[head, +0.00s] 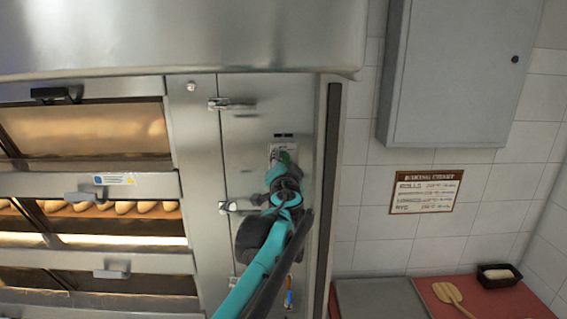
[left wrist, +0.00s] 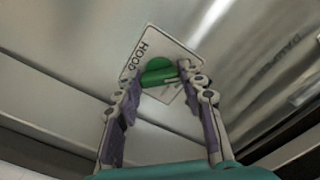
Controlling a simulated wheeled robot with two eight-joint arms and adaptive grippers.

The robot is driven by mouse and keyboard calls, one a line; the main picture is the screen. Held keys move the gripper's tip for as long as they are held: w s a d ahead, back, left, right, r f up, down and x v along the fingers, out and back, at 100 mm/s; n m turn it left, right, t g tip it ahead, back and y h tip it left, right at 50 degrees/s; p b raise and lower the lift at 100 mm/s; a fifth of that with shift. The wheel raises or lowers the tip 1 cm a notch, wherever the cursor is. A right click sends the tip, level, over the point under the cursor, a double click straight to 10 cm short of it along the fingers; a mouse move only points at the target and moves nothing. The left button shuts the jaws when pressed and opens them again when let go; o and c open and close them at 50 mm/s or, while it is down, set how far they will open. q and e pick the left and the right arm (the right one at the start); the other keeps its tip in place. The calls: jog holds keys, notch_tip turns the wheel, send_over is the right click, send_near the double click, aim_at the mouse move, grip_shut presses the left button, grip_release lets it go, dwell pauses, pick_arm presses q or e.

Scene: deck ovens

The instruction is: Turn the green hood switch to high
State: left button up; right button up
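The green hood switch (left wrist: 158,72) is a knob on a pale plate (left wrist: 178,46) marked HOOD. In the head view the switch (head: 284,157) shows as a small green patch on the oven's right steel panel. My left gripper (head: 283,169) is right in front of the plate and hides part of it. In the left wrist view my left gripper (left wrist: 160,73) is open, with one fingertip on each side of the knob. I cannot tell whether the fingertips touch it. The plate's other markings are too small or covered to read. My right gripper is not in view.
Deck ovens with bread (head: 125,208) fill the left. Door latches (head: 228,104) stick out from the panel near my arm. A steel hood (head: 180,35) overhangs above. A grey wall cabinet (head: 455,75) and baking chart (head: 426,192) are right; a red counter (head: 490,302) is below.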

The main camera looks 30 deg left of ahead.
pick_arm(q)
jog(key=shift+m, duration=0.4)
jog(key=m, duration=0.3)
jog(key=shift+m, duration=0.3)
jog(key=m, duration=0.4)
jog(key=shift+m, duration=0.3)
jog(key=m, duration=0.4)
jog(key=shift+f+m, duration=0.1)
jog(key=shift+m, duration=2.4)
jog(key=o, duration=1.2)
jog(key=shift+c, duration=0.2)
jog(key=shift+s+d, duration=0.1)
jog(key=shift+s, duration=0.05)
